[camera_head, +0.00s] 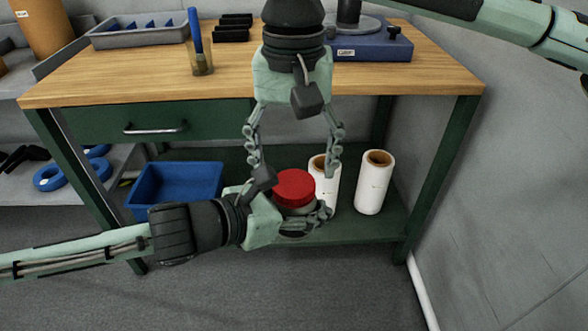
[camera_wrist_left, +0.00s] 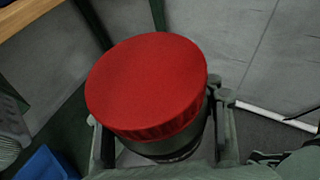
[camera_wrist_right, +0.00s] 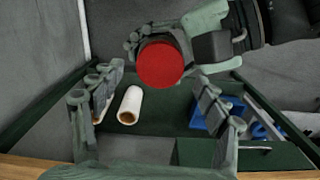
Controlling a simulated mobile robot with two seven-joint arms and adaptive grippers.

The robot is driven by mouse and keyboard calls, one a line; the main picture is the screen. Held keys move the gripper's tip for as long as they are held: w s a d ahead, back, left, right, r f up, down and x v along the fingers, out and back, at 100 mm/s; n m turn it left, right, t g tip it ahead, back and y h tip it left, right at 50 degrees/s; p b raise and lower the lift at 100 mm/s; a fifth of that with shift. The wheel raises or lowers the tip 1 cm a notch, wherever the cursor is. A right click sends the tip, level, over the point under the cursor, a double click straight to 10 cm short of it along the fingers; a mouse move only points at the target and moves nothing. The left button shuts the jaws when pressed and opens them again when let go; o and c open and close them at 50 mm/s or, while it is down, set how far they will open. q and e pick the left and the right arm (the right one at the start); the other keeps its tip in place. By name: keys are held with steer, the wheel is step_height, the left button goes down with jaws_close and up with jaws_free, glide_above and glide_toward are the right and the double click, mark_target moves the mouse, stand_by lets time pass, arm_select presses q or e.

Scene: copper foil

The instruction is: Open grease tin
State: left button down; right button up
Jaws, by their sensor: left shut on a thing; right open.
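The grease tin has a round red lid (camera_head: 293,188) on a grey body (camera_wrist_left: 178,146). My left gripper (camera_head: 308,218) is shut around the tin's body and holds it upright in front of the bench. The lid is on the tin and fills the middle of the left wrist view (camera_wrist_left: 147,85). My right gripper (camera_head: 297,160) is above the tin, pointing down, with its fingers open and spread apart. In the right wrist view the lid (camera_wrist_right: 160,64) lies beyond and between the open fingers (camera_wrist_right: 160,112), not touched by them.
A wooden-topped green bench (camera_head: 130,78) stands behind, with a drawer (camera_head: 155,128). Its lower shelf carries a blue bin (camera_head: 175,188) and white rolls (camera_head: 373,183). On top are a grey tray (camera_head: 140,32), a cup with a blue pen (camera_head: 200,62) and a blue device (camera_head: 370,48).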

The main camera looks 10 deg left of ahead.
mark_target(294, 207)
steer(key=shift+r, duration=0.95)
steer(key=shift+c, duration=0.2)
step_height(294, 207, up, 3)
steer(key=m, duration=0.2)
steer(key=shift+m, duration=0.3)
steer(key=shift+r+m, duration=0.1)
steer(key=shift+m, duration=0.2)
steer(key=shift+f, duration=3.9)
steer(key=c, duration=1.2)
steer(key=n, duration=0.3)
steer(key=shift+c, duration=0.2)
